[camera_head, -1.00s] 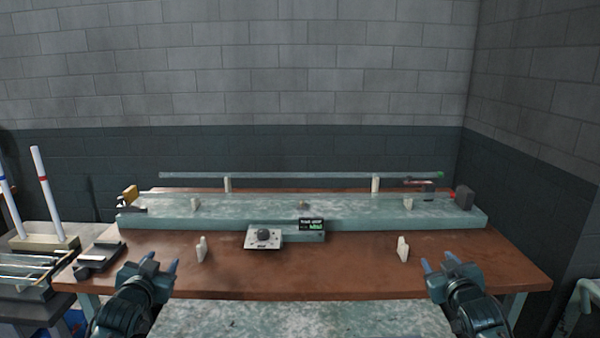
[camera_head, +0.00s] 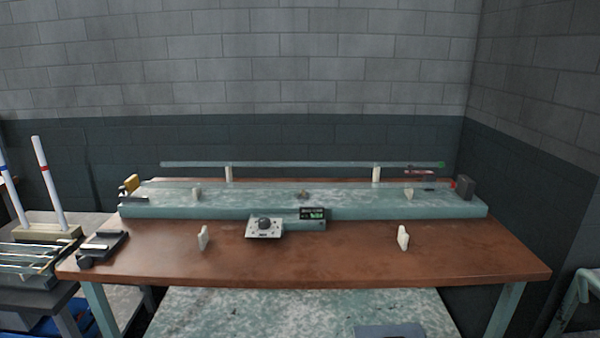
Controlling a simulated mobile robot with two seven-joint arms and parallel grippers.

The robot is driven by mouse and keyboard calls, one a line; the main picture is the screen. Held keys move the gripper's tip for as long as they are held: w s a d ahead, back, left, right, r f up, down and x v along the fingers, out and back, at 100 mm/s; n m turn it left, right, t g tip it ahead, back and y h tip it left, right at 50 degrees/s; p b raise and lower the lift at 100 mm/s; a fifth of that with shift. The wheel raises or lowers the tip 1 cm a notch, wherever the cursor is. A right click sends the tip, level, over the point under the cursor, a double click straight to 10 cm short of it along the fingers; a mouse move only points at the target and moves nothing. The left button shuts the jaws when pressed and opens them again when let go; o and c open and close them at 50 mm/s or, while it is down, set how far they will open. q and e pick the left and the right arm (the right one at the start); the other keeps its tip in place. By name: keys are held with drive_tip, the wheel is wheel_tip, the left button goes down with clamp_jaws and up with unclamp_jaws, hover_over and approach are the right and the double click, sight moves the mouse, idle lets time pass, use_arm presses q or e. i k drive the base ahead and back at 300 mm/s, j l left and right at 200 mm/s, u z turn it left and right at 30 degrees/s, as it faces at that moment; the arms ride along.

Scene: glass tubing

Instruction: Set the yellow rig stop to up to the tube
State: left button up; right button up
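The yellow stop (camera_head: 131,183) stands at the left end of the long pale green rig (camera_head: 255,211) on the brown bench. A long thin glass tube (camera_head: 300,164) with a green right end lies across two white posts (camera_head: 229,173) at the back. A second faint rod or tube seems to run along the rig's top; I cannot tell which from here. A dark block (camera_head: 465,187) with a small red part stands at the rig's right end. Neither of my grippers is in view.
A control box with a knob (camera_head: 265,226) and a small display (camera_head: 312,214) sit at the rig's front. Two white supports (camera_head: 403,238) stand on the bench front (camera_head: 330,262). A dark tool (camera_head: 102,247) lies at the left corner. A rack of rods (camera_head: 30,255) stands left.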

sight(132, 182)
drive_tip(key=i+j+z, duration=0.1)
drive_tip(key=j, duration=0.5)
drive_tip(key=i+j+z, duration=0.1)
drive_tip(key=i+j, duration=0.15)
drive_tip(key=j, duration=0.35)
drive_tip(key=i+j, duration=0.1)
drive_tip(key=j, duration=0.5)
drive_tip(key=i+j+z, duration=0.15)
drive_tip(key=j, duration=0.45)
drive_tip(key=i+j+z, duration=0.1)
drive_tip(key=j, duration=0.5)
